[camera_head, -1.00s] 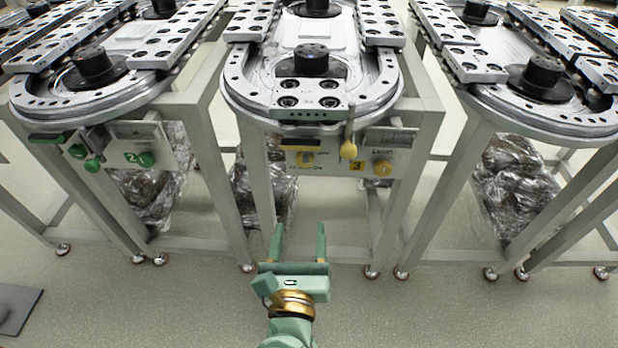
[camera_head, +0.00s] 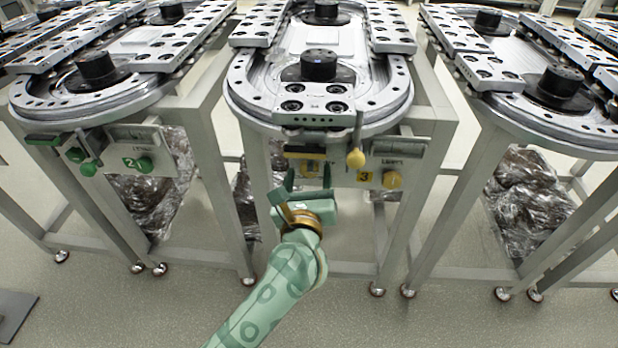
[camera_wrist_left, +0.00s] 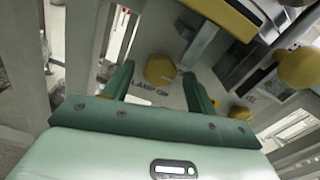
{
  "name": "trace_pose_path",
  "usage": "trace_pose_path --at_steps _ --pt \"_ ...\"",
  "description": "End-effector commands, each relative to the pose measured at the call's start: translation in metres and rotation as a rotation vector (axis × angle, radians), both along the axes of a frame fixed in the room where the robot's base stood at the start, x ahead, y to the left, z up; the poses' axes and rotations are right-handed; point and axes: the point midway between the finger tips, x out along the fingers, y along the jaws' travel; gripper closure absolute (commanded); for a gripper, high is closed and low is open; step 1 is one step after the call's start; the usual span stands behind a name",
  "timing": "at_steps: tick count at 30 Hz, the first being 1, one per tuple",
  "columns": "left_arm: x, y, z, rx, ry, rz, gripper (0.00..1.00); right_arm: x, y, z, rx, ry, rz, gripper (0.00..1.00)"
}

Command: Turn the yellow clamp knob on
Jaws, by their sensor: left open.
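The middle ring track's front panel (camera_head: 345,177) carries a yellow knob (camera_head: 311,167) at its left and another yellow knob (camera_head: 392,180) at its right, beside a yellow 3 label. My left gripper (camera_head: 308,179) is open and empty, just in front of and below the left knob. In the left wrist view this yellow knob (camera_wrist_left: 159,70) shows beyond the gap between the open fingers (camera_wrist_left: 160,72), apparently not touched. The other knob (camera_wrist_left: 240,113) is partly behind the right finger. My right gripper is out of view.
A yellow ball-ended lever (camera_head: 355,158) hangs between the two knobs; its ball also shows in the wrist view (camera_wrist_left: 299,68). A yellow block (camera_head: 306,152) juts out above the left knob. Table legs flank the panel. A neighbouring track's panel has green knobs (camera_head: 145,164). The floor in front is clear.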

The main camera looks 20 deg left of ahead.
Motion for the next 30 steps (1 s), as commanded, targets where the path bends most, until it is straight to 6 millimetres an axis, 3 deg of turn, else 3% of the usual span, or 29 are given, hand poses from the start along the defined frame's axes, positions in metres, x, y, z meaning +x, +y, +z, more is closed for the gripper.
trace_pose_path --at_steps 7,12,27,30 --pt "0.0 0.0 0.0 0.0 0.0 0.0 0.45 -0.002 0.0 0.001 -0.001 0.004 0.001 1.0" --pt "0.0 0.0 0.0 0.0 0.0 0.0 0.88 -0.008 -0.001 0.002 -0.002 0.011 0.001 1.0" --pt "0.0 0.0 0.004 0.109 0.03 -0.001 0.87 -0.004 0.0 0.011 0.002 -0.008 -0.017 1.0" --pt "0.0 0.0 0.005 0.179 0.05 -0.001 0.87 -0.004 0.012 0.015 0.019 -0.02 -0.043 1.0"
